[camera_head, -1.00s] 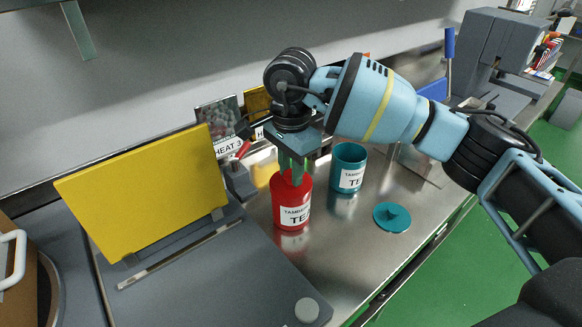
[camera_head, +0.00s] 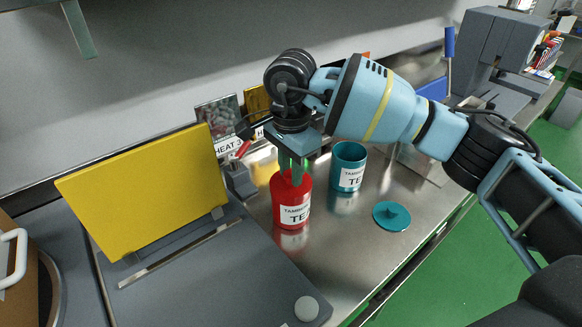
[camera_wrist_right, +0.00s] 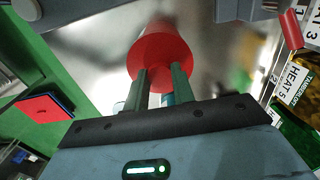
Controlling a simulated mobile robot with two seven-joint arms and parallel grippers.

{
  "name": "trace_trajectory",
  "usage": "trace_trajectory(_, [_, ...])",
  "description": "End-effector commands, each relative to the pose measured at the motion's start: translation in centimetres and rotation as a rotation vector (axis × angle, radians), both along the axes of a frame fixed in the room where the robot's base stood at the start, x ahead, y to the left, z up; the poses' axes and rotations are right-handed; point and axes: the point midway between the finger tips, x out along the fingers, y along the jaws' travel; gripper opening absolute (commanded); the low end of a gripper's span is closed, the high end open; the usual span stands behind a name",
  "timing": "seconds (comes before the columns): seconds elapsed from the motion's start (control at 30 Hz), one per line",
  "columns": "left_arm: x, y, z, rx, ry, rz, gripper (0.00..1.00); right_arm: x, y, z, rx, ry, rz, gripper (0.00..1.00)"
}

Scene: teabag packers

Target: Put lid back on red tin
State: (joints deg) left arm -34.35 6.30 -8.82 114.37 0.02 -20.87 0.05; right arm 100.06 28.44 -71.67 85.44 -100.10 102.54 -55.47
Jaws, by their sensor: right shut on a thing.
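The red tin (camera_head: 291,215) stands upright on the steel counter, its white label facing me. Its red lid (camera_head: 291,183) is at the tin's top, with no gap that I can see. My right gripper (camera_head: 292,170) points down over the tin, shut on the lid's knob, which the green fingers mostly hide. In the right wrist view the red lid (camera_wrist_right: 160,52) is just beyond the fingertips (camera_wrist_right: 162,75). Whether the lid is fully seated is too small to tell. My left gripper is not in view.
A teal tin (camera_head: 349,165) stands open behind and right of the red tin. Its teal lid (camera_head: 392,215) lies flat on the counter (camera_head: 340,255). A yellow panel (camera_head: 145,195) stands at left on a grey machine. A small device with a red lever (camera_head: 243,150) is close left.

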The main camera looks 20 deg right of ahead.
Motion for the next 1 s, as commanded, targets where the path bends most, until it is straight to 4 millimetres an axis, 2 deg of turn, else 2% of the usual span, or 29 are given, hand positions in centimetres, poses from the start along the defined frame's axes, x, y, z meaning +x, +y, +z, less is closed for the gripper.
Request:
trace_trajectory(0.3, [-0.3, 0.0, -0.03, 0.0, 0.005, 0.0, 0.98, 0.01, -0.02, -0.02, 0.0, 0.0, 0.0, 0.03])
trace_trajectory(0.33, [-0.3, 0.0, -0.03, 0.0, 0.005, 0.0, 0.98, 0.01, -0.02, -0.02, 0.0, 0.0, 0.0, 0.26])
trace_trajectory(0.5, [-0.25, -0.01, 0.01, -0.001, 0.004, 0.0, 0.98, 0.0, -0.01, -0.01, 0.0, 0.0, 0.0, 0.48])
trace_trajectory(0.7, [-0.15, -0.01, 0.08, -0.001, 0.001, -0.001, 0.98, 0.0, -0.01, -0.01, 0.0, 0.0, 0.0, 0.5])
trace_trajectory(0.87, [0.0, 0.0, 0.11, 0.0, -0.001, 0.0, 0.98, -0.01, -0.01, -0.02, 0.0, 0.0, 0.0, 0.7])
trace_trajectory(1.0, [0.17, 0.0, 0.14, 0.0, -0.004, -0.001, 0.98, -0.01, -0.01, -0.02, 0.0, 0.0, 0.0, 0.72])
